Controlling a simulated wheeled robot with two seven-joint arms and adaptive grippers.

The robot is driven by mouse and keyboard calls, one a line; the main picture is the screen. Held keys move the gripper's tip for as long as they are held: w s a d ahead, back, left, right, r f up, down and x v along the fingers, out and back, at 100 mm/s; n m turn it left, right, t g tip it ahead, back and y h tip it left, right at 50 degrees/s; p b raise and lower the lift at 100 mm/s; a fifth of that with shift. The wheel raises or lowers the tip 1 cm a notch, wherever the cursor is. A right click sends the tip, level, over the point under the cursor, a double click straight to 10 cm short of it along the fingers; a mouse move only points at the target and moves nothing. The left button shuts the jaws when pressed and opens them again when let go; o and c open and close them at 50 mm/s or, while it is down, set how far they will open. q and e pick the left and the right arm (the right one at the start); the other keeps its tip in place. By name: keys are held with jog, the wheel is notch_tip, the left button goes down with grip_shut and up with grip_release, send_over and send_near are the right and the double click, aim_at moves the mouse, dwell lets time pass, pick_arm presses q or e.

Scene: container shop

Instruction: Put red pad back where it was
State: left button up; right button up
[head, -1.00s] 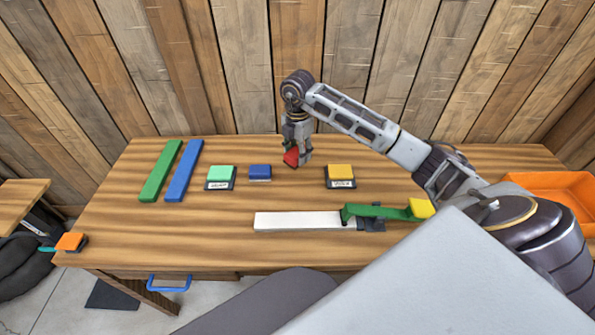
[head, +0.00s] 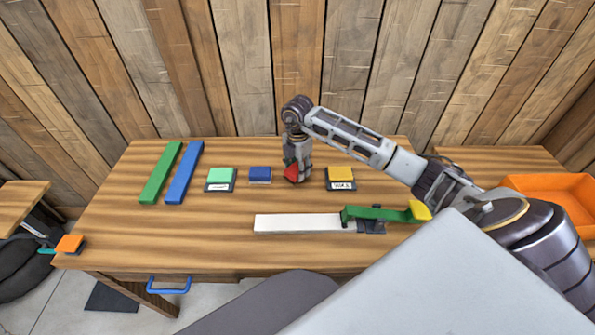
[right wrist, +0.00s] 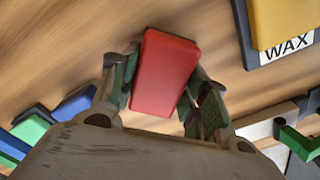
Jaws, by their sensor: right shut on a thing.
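The red pad (head: 291,173) is in my right gripper (head: 297,170), between the blue pad and the yellow pad in the head view. In the right wrist view the red pad (right wrist: 165,72) sits between both fingers of the right gripper (right wrist: 166,90), which is shut on it. It looks tilted in the head view. Whether its underside touches the table cannot be told. My left gripper is not in view.
A row on the table (head: 200,235) holds a green pad (head: 221,175), a blue pad (head: 260,173) and a yellow pad (head: 341,173) on dark labelled bases. A white bar (head: 300,223) with a green strip (head: 380,214) lies in front. An orange bin (head: 545,190) stands right.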

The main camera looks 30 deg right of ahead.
aim_at(297, 167)
jog(key=shift+f, duration=0.85)
jog(key=o, duration=0.9)
jog(key=shift+r, duration=0.55)
notch_tip(297, 167, up, 9)
jog(key=shift+r, duration=0.8)
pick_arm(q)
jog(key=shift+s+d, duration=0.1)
pick_arm(e)
jog(key=shift+r, duration=0.25)
